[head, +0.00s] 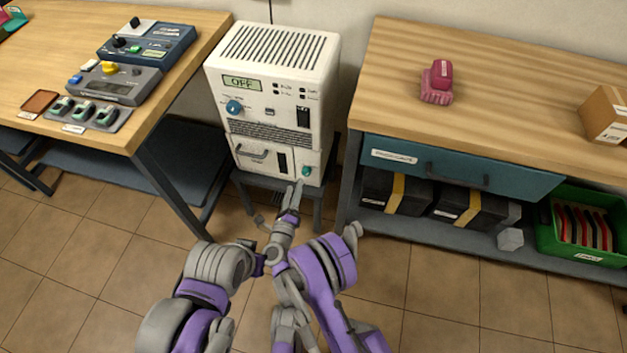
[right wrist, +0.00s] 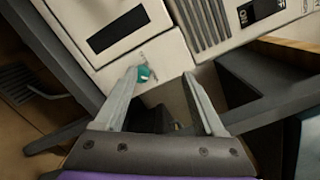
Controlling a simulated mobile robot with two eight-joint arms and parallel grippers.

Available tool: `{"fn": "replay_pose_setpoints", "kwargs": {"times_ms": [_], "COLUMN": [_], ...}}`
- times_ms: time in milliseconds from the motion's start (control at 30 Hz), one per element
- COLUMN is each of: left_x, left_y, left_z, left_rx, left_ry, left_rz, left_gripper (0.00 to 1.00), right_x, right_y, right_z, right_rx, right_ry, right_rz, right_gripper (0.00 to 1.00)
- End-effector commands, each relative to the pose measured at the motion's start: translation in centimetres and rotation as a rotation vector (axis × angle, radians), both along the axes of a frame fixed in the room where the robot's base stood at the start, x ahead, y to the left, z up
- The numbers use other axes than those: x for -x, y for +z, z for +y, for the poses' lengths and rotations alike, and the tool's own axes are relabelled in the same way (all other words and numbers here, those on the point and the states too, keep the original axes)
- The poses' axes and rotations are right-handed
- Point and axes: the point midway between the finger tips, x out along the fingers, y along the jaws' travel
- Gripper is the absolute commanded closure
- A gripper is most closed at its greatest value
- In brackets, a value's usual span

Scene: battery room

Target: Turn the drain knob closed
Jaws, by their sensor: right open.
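The teal drain knob (head: 306,171) is low on the right of the front of a white unit (head: 322,75) whose display reads OFF. In the right wrist view the drain knob (right wrist: 144,73) is beside the tip of the left-hand finger, on the inner side. I cannot tell whether they touch. My right gripper (right wrist: 160,76) is open, with nothing held between its fingers. In the head view my right gripper (head: 297,187) reaches up to the unit's lower front. My left arm is folded low in the head view, and its fingers cannot be made out clearly.
A blue knob (head: 234,107) is higher on the unit's front. The unit stands on a dark stand (head: 268,194) between two wooden benches. The left bench (head: 190,40) holds meters; the right bench (head: 500,80) has a blue drawer (head: 460,170). A green crate (head: 550,235) sits underneath.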

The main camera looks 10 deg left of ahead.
Motion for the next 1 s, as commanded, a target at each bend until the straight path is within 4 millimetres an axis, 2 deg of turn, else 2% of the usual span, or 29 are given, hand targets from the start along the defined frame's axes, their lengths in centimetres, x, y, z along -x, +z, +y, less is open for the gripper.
{"fn": "replay_pose_setpoints", "kwargs": {"times_ms": [33,100,267,367,700,833,1000], "left_x": [-0.1,-0.1,-0.1,-0.2,-0.2,-0.3,-0.3], "left_y": [-0.7,-1.0,-1.2,-1.3,-2.1,-2.3,-2.4], "left_z": [0.0,0.0,0.0,0.0,0.0,0.0,0.0], "left_rx": [0.0,0.0,0.0,0.0,0.0,0.0,0.0], "left_ry": [0.0,0.0,0.0,0.0,0.0,0.0,0.0], "left_rz": [0.002,0.003,0.004,0.004,0.007,0.007,0.008], "left_gripper": [1.0,1.0,1.0,1.0,1.0,1.0,1.0], "right_x": [0.9,1.7,2.0,0.8,-5.5,-7.3,-8.3], "right_y": [-2.2,-3.9,-5.1,-5.1,-5.1,-5.0,-5.0], "right_z": [0.2,0.0,-0.2,-0.3,-0.5,-0.5,-0.5], "right_rx": [-0.035,-0.069,-0.102,-0.101,-0.098,-0.098,-0.098], "right_ry": [-0.017,-0.04,-0.061,-0.063,-0.061,-0.06,-0.06], "right_rz": [0.008,0.015,0.021,0.021,0.021,0.02,0.02], "right_gripper": [0.29,0.29,0.29,0.29,0.29,0.29,0.29]}}
